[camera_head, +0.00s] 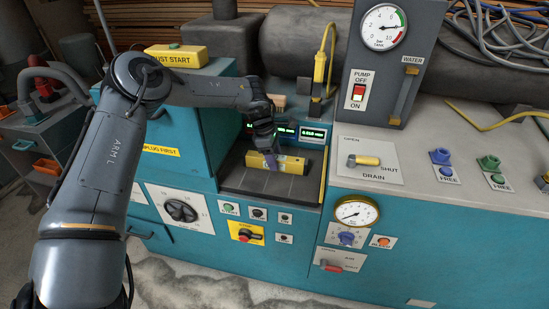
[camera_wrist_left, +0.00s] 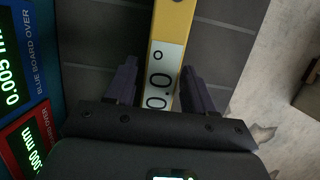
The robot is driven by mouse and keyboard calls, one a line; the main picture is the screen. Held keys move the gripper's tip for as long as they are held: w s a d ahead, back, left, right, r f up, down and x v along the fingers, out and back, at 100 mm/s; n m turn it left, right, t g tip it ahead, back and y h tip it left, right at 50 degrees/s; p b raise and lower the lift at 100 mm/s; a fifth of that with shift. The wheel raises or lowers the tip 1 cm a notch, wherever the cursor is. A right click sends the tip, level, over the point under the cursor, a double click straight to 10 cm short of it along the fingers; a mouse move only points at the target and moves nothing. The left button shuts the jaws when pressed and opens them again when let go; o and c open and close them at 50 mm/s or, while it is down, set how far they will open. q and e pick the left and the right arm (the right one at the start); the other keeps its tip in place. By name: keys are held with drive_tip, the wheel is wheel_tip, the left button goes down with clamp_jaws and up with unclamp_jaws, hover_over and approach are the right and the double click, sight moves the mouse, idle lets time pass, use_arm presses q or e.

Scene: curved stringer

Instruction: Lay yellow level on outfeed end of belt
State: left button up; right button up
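The yellow level (camera_head: 292,164) lies flat on the dark belt (camera_head: 255,187) of the teal machine. In the left wrist view the level (camera_wrist_left: 172,22) runs away from me, with a white face reading 0.0°. My left gripper (camera_head: 268,152) points down at the level. In the left wrist view the gripper's fingers (camera_wrist_left: 159,88) stand on either side of the level, open, with a visible gap at the left finger. The near end of the level is hidden by the gripper body. My right gripper is not in view.
Lit readouts (camera_head: 298,132) stand behind the belt, and a blue and a red panel (camera_wrist_left: 22,95) show close by in the wrist view. A yellow-edged rail (camera_head: 323,178) bounds the belt at right. A yellow pendant (camera_head: 320,66) stands behind. The belt's front is clear.

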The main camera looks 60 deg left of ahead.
use_arm(q)
drive_tip(key=shift+o, duration=0.8)
drive_tip(key=shift+s+r, duration=0.1)
drive_tip(key=shift+r, duration=0.45)
drive_tip(key=p+v, duration=0.4)
drive_tip(key=v, duration=0.7)
